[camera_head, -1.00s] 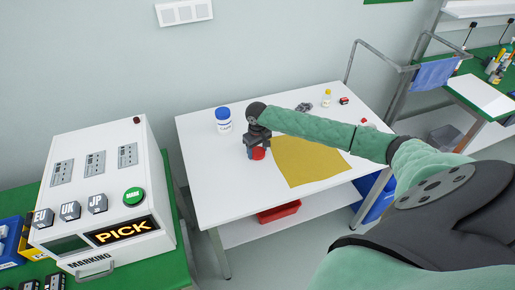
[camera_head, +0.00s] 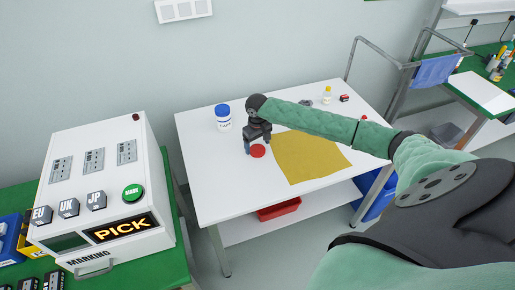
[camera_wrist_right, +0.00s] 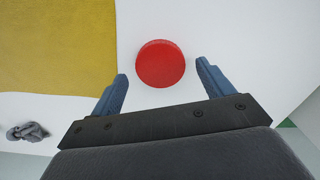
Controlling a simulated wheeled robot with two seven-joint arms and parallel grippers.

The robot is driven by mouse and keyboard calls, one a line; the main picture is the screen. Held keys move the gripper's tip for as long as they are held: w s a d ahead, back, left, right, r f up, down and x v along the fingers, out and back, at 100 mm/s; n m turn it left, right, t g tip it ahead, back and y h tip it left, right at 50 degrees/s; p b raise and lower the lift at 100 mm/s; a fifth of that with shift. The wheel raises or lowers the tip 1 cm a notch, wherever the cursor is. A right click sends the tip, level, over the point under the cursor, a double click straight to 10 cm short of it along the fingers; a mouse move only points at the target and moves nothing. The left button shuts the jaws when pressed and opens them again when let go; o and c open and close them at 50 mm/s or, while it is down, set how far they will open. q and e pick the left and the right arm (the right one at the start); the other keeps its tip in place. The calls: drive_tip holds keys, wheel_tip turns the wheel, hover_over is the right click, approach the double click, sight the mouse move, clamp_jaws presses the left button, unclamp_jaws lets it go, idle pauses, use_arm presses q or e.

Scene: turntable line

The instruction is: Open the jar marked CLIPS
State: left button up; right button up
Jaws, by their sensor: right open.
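A red round top (camera_head: 258,151) shows on the white table below my right gripper (camera_head: 257,143). In the right wrist view the red top (camera_wrist_right: 160,65) lies between and just beyond the two blue fingertips, apart from both. The gripper is open and empty. No body or label under the red top can be made out. A white jar with a blue lid (camera_head: 223,112) stands upright to the left of the gripper; its label is too small to read. No CLIPS marking is legible. My left gripper is not in view.
A yellow mat (camera_head: 310,160) lies right of the red top. The table's front left (camera_head: 215,190) is clear.

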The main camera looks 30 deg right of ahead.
sight(257, 149)
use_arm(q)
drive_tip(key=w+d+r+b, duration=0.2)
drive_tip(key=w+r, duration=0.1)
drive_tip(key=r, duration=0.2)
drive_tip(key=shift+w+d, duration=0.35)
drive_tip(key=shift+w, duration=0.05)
use_arm(e)
wheel_tip(257, 149, up, 10)
